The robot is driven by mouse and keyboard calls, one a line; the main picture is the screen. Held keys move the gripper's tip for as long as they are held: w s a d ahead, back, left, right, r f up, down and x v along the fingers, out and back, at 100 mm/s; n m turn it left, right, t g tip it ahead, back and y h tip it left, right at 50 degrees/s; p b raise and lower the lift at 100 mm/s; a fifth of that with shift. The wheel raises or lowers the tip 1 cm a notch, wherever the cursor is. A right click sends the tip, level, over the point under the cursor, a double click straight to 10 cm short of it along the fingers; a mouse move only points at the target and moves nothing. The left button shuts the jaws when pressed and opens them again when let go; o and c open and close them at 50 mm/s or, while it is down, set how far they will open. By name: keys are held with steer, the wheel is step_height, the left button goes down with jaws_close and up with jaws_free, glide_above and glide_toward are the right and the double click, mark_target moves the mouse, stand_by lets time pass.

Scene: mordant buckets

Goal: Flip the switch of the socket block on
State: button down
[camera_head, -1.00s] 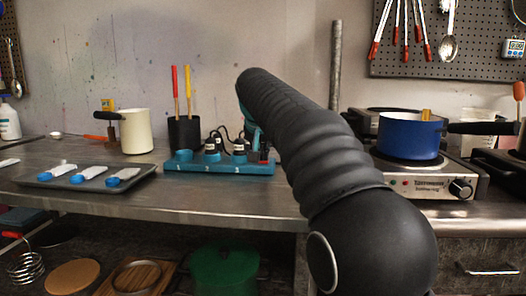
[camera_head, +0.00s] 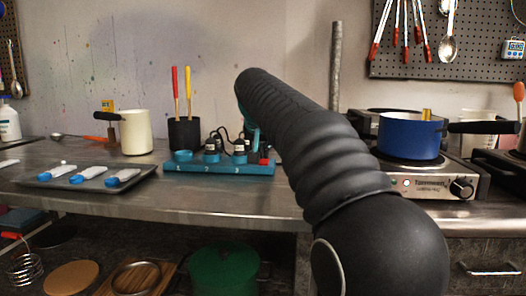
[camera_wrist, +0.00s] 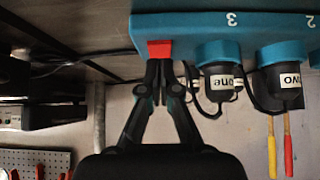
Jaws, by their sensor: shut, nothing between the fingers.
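The blue socket block (camera_head: 222,168) lies on the steel bench, left of my arm in the head view. It fills the top of the wrist view (camera_wrist: 175,28), which shows the bench upside down. Its red switch (camera_wrist: 159,49) is at one end and also shows in the head view (camera_head: 264,161). My gripper (camera_wrist: 160,66) is shut and empty, with its fingertips right at the switch; I cannot tell whether they touch it. Black plugs sit in the sockets, one labelled "one" (camera_wrist: 220,82). The switch's on or off position is unclear.
A black cup (camera_head: 184,134) with red and yellow sticks stands behind the block. A cream pot (camera_head: 136,132) and a dark tray (camera_head: 95,178) are to the left. A blue pot (camera_head: 408,137) sits on a hot plate (camera_head: 440,184) at right. Plug cables loop near my fingers.

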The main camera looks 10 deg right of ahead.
steer(key=shift+r, duration=0.2)
steer(key=p+v, duration=0.1)
steer(key=v, duration=1.2)
steer(key=shift+p, duration=0.4)
steer(key=shift+w+d+r, duration=0.1)
